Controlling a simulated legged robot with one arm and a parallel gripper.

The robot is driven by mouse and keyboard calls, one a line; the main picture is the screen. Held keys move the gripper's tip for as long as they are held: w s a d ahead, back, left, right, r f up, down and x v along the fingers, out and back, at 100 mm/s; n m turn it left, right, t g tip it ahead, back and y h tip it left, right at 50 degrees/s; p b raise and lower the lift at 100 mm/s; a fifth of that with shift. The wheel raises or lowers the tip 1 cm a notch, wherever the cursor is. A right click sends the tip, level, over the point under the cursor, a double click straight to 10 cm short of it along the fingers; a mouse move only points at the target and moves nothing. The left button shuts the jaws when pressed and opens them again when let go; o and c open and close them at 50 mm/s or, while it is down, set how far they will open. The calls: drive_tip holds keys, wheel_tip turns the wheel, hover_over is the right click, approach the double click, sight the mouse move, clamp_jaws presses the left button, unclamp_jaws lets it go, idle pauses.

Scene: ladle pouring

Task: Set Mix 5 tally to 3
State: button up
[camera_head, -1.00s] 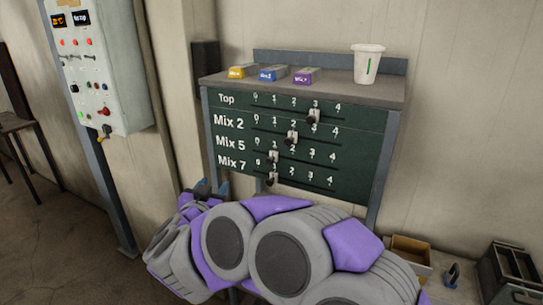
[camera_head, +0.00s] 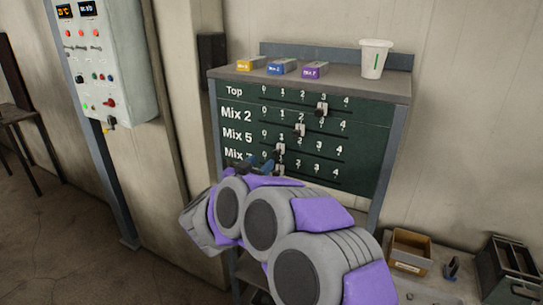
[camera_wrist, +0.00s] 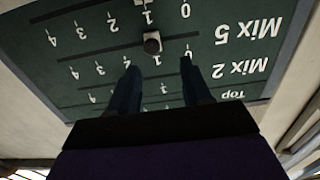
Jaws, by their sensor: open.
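The dark green tally board (camera_head: 370,150) has rows marked Top, Mix 2, Mix 5 and Mix 7, each numbered 0 to 4. The Mix 5 slider knob (camera_head: 280,149) stands at 1. In the upside-down wrist view, this knob (camera_wrist: 152,45) lies just beyond and between my fingertips. My gripper (camera_head: 262,163) is open and empty, in front of the lower left of the board. Its two dark fingers also show in the wrist view (camera_wrist: 159,66), apart from each other. My gripper and arm partly hide the Mix 7 row.
The Top knob (camera_head: 321,109) stands at 3 and the Mix 2 knob (camera_head: 299,130) at 2. The Mix 7 knob (camera_head: 280,169) is close below the Mix 5 knob. A white cup (camera_head: 375,60) and several small boxes stand on the shelf. A control cabinet (camera_head: 120,60) is at left.

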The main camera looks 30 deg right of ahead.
sight(275, 155)
drive_tip(key=x, duration=0.3)
drive_tip(key=s+x, duration=0.1)
drive_tip(key=x, duration=0.2)
drive_tip(key=d+x, duration=0.1)
drive_tip(key=x, duration=0.2)
drive_tip(key=shift+s+d+f+b, duration=0.15)
drive_tip(key=shift+d+f+b, duration=0.1)
drive_tip(key=shift+f+b, duration=0.05)
drive_tip(key=shift+d+r, duration=0.1)
drive_tip(key=shift+w+a, duration=0.3)
drive_tip(key=shift+a, duration=0.85)
drive_tip(key=shift+r, duration=0.1)
drive_tip(key=shift+c, duration=0.7)
drive_tip(key=shift+d, duration=0.95)
drive_tip(key=c, duration=0.7)
drive_tip(key=shift+a, duration=0.2)
clamp_jaws()
